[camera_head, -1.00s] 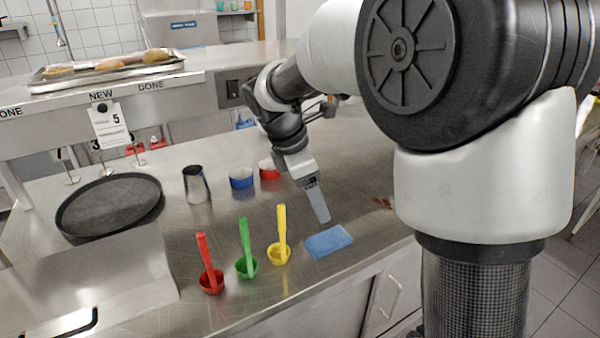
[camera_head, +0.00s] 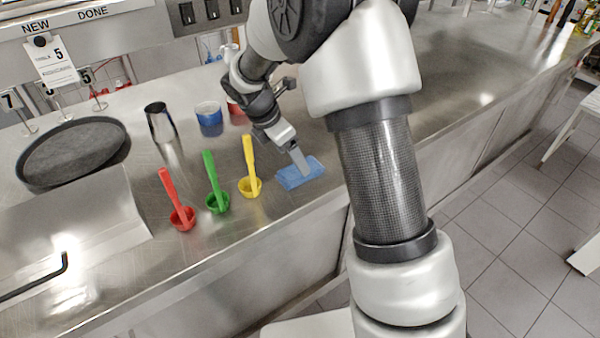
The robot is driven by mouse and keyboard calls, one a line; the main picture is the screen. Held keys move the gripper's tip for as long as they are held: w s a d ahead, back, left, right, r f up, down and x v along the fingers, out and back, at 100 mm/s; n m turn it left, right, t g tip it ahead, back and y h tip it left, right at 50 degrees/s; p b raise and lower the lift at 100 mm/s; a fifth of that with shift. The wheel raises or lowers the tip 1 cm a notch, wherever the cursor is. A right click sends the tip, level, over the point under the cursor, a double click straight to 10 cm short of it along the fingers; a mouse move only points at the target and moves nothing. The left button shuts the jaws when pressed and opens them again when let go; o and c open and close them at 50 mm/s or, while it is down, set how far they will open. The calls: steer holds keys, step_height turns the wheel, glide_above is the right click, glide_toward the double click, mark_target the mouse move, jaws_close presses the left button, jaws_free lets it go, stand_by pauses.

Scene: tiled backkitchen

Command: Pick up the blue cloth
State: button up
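The blue cloth (camera_head: 291,179) lies folded flat on the steel counter, near its front edge and to the right of the yellow scoop. My gripper (camera_head: 304,171) points down with its tip over the cloth, at or very close to its top surface. I cannot tell whether it touches. The gripper shows nearly side-on, so the gap between its fingers is hidden. The cloth looks flat and not lifted.
Behind are a metal cup (camera_head: 160,123), a blue container (camera_head: 209,119) and a dark round tray (camera_head: 75,152). The counter (camera_head: 450,90) is clear at right.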

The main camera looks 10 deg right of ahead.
steer(key=shift+x, duration=2.75)
steer(key=shift+w+r, duration=0.1)
steer(key=c, duration=1.1)
